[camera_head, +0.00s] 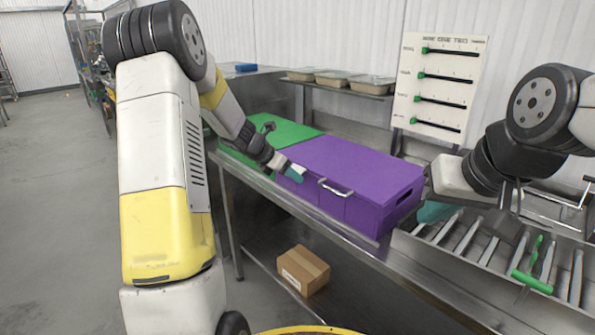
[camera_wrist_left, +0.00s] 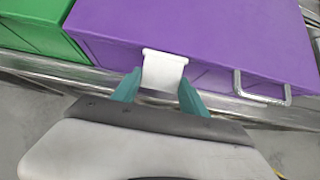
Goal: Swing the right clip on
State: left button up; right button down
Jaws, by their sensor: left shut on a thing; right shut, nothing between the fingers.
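A closed purple box (camera_head: 350,165) sits on the steel counter; it also fills the top of the left wrist view (camera_wrist_left: 200,35). A white clip (camera_wrist_left: 163,70) is at the upper front edge of the box. My left gripper (camera_head: 292,173) is at that front edge, its teal fingers (camera_wrist_left: 158,92) on either side of the clip and shut on it. A silver wire handle (camera_head: 335,188) is on the box front, to the right of the clip. My right gripper (camera_head: 436,212) is shut and empty, beside the box's right end above the steel tray; its fingertips are partly hidden.
A slotted steel tray (camera_head: 470,262) with several utensils, one green-handled (camera_head: 532,283), is at right. Filled trays (camera_head: 340,78) stand on a back shelf. A slider board (camera_head: 437,85) is behind. A cardboard box (camera_head: 303,270) lies below.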

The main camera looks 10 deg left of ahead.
pick_arm(q)
jog(key=shift+x, duration=0.85)
jog(key=shift+w+d, duration=0.5)
jog(key=shift+w, duration=0.05)
